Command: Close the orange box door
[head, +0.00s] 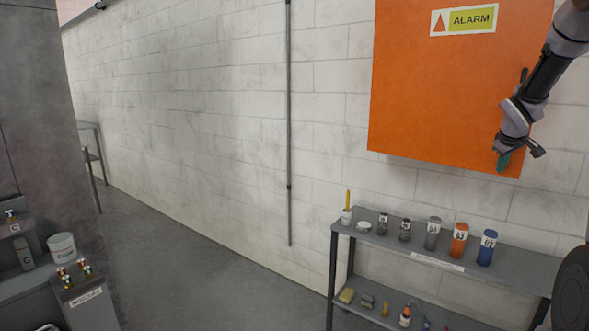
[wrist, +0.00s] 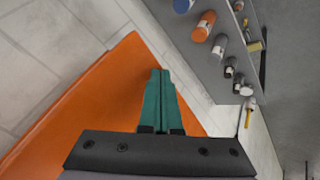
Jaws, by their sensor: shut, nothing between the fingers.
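The orange box door (head: 440,90) is a flat orange panel on the white block wall, with an ALARM label (head: 464,20) near its top. No opening or inside of the box shows, and I cannot tell whether the door is fully flush. My gripper (head: 503,163) is in front of the panel's lower right part, pointing down near its bottom edge. In the wrist view, the green fingers of my gripper (wrist: 159,72) are together and empty, with the orange panel (wrist: 75,110) behind and left of them. I cannot tell whether they touch it.
A grey shelf (head: 437,264) with several bottles and jars on top stands below the box. A thin vertical pipe (head: 289,120) runs down the wall. A grey cabinet (head: 35,90) stands at the left. The floor (head: 190,270) between is clear.

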